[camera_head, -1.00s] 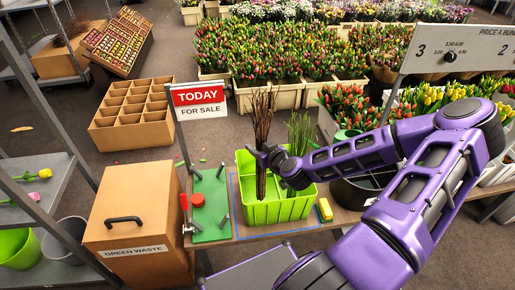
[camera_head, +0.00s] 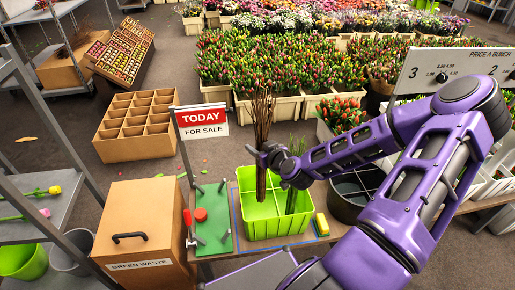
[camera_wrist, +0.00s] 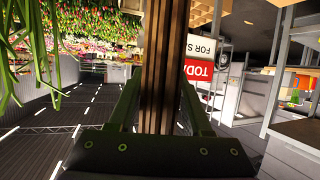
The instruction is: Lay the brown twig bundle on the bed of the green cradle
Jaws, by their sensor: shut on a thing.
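The brown twig bundle (camera_head: 262,120) stands upright in my gripper (camera_head: 268,160), over the lime green divided crate (camera_head: 275,227). Its lower end reaches down inside the crate, and I cannot tell whether it touches the bottom. In the wrist view the bundle (camera_wrist: 163,65) runs between the two fingers of my gripper (camera_wrist: 162,105), which is shut on it. The green cradle (camera_head: 210,232) is a flat green bed with grey upright posts, left of the crate on the bench. Its bed is bare between the posts.
A bunch of green stems (camera_head: 293,190) stands in the crate's right part. A "TODAY FOR SALE" sign (camera_head: 200,122) rises behind the cradle. A yellow block (camera_head: 321,224) lies right of the crate. The green waste box (camera_head: 140,225) stands left.

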